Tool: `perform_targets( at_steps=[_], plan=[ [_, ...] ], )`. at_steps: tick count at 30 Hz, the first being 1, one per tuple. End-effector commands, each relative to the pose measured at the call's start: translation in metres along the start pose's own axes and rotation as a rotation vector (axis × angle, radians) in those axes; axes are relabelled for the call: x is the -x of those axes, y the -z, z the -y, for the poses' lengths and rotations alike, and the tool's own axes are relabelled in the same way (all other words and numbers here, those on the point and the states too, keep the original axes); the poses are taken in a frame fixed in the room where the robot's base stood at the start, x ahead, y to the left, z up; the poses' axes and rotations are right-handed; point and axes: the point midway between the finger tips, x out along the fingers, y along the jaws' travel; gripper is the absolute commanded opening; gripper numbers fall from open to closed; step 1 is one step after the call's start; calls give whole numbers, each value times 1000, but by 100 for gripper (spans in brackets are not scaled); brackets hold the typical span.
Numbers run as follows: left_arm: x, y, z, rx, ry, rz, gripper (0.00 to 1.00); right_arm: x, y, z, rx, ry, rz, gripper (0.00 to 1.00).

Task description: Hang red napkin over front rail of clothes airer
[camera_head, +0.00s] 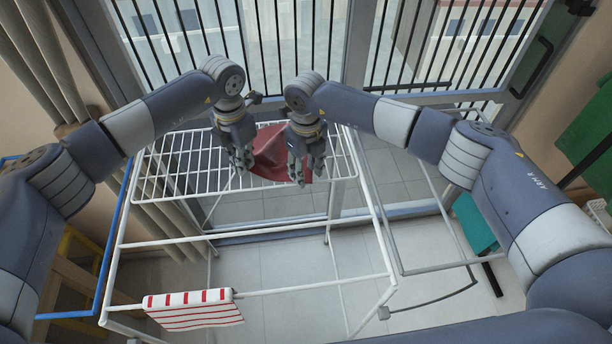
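The red napkin (268,152) is bunched on or just above the white wire rack at the back of the clothes airer (170,241). My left gripper (243,160) is at the napkin's left edge, pointing down. My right gripper (307,172) points down at its right side and covers part of it. The fingers overlap the cloth, and I cannot tell whether either grips it. The airer's front rail (312,286) is bare along its right part. A red-and-white striped cloth (193,308) hangs over its left part.
A blue rail (106,254) stands left of the airer, near a yellow-brown wooden frame (70,262). A teal item (473,222) and a green one (588,128) are at the right. A glass door with bars is behind. Tiled floor (275,258) shows through the airer.

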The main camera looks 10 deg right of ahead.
Motion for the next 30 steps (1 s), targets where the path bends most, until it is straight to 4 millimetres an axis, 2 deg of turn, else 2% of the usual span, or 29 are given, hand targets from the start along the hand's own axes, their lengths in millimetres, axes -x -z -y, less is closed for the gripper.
perform_targets(
  at_steps=[14, 24, 30],
  plan=[
    [0, 0, 0, 0, 0, 0, 0, -3, 0, 0, 1, 0, -1, 38],
    [0, 0, 0, 0, 0, -1, 0, -4, 1, 0, 1, 0, -2, 1],
    [0, 0, 0, 0, 0, -1, 0, -4, 0, 0, 0, 0, -2, 0]
  ],
)
